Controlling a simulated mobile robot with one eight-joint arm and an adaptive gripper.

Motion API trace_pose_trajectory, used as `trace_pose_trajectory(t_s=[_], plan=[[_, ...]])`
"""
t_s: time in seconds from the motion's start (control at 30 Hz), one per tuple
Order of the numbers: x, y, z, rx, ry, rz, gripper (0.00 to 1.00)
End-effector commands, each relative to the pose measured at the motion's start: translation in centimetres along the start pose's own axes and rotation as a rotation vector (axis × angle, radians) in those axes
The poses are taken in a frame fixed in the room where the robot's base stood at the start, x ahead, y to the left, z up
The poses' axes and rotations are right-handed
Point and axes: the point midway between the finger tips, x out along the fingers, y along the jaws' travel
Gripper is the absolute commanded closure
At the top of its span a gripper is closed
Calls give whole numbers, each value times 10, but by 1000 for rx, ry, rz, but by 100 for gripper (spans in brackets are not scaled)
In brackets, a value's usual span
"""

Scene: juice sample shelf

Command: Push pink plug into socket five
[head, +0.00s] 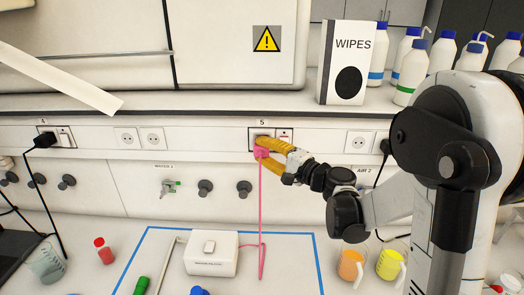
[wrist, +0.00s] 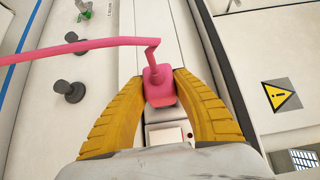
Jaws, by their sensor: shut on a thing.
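The pink plug (head: 262,153) is at the socket labelled 5 (head: 262,136) on the wall strip, with its pink cord hanging down to the bench. My gripper (head: 268,158) has its yellow fingers at the plug. In the wrist view my gripper (wrist: 160,82) is shut on the pink plug (wrist: 159,86), one finger on each side. A red-marked switch (head: 284,135) sits right of the socket in the head view. The plug covers much of the socket face. I cannot tell how deep the plug sits.
A white box (head: 211,254) stands on the bench inside a blue outline. A black plug (head: 45,140) is in socket 4 at left. Knobs and a tap line the panel below. Beakers (head: 390,265) stand at right, bottles (head: 410,72) and a wipes box (head: 345,62) on the shelf.

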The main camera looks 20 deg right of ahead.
Motion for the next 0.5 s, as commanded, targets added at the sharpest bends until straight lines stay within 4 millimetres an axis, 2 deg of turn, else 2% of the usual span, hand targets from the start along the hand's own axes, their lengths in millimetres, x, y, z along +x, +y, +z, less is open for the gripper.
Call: trace_pose_trajectory(t_s=[0.5], plan=[[6,0,-7,0,0,0,100]])
